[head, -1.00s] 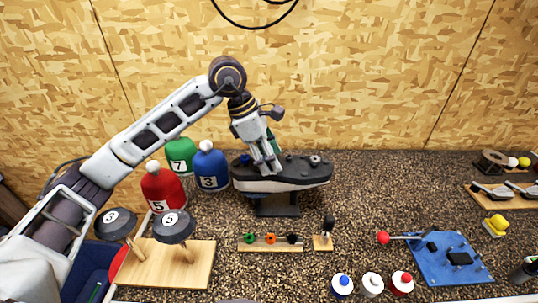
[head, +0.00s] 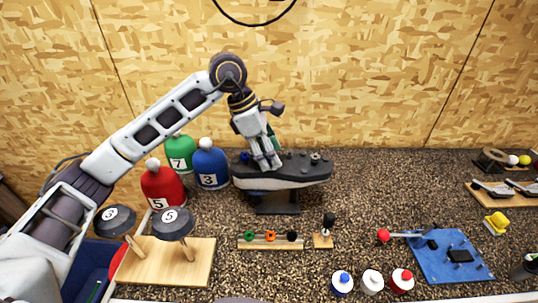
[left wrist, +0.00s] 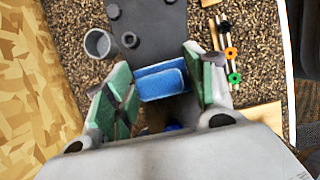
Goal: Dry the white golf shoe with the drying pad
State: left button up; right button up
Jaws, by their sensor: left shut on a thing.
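The white golf shoe (head: 283,182) sits sole-up on a dark stand (head: 278,203), its dark studded sole on top and its pale side facing me. The sole (left wrist: 150,35) fills the top middle of the left wrist view. My left gripper (head: 266,163) points down at the left part of the sole. In the left wrist view its green-faced fingers are shut on the blue drying pad (left wrist: 160,82). The pad is at the sole; whether it touches is hard to tell. My right gripper is not in view.
Red (head: 162,186), blue (head: 210,166) and green (head: 180,153) numbered covers stand left of the shoe. A wooden rack with coloured rings (head: 270,240) and a small tool stand (head: 324,238) are in front. A blue board (head: 450,262) lies right.

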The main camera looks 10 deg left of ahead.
pick_arm(q)
jog(key=shift+w+a, duration=0.2)
jog(key=shift+w, duration=0.65)
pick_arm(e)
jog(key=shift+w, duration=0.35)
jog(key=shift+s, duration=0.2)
pick_arm(q)
jog(key=shift+s+d, duration=0.1)
jog(key=shift+s, duration=0.25)
jog(key=shift+s+d+f+b, duration=0.1)
jog(key=shift+s+b, duration=0.3)
jog(key=shift+s, duration=0.2)
jog(key=shift+s+d+f+b, duration=0.1)
jog(key=shift+s+b, duration=0.3)
jog(key=shift+s, duration=0.2)
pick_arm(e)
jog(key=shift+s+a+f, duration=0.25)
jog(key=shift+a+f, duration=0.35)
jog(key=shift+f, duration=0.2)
pick_arm(q)
jog(key=shift+w, duration=0.1)
jog(key=shift+w+a+r, duration=0.1)
jog(key=shift+w+a, duration=0.05)
jog(key=shift+w, duration=0.55)
jog(key=shift+w+a+r, duration=0.1)
jog(key=shift+w+a, duration=0.05)
jog(key=shift+w, duration=0.55)
jog(key=shift+s, duration=0.1)
